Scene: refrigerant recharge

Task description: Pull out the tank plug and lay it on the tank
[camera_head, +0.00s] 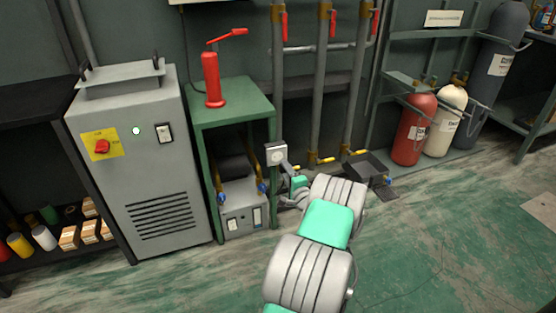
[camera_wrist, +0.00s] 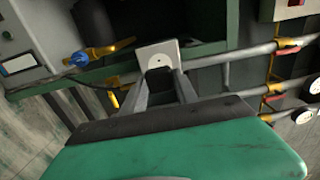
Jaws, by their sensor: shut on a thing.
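My gripper (camera_head: 287,168) is beside the right front leg of the green stand, by a pale square plate (camera_head: 276,153) with a round mark. In the wrist view my gripper (camera_wrist: 161,80) is shut on a dark block, which I take for the tank plug (camera_wrist: 158,77). The block sits just in front of the pale plate (camera_wrist: 157,51); I cannot tell whether they touch. A dark cylinder (camera_head: 234,165), perhaps the tank, lies above a grey box (camera_head: 244,206) inside the stand. It also shows in the wrist view (camera_wrist: 92,22).
The green stand (camera_head: 231,101) carries a red hand pump (camera_head: 212,79). A grey cabinet (camera_head: 140,160) stands to its left. Pipes with yellow fittings (camera_head: 318,90) rise behind to the right. Red, white and grey cylinders stand further right. The floor at the right front is clear.

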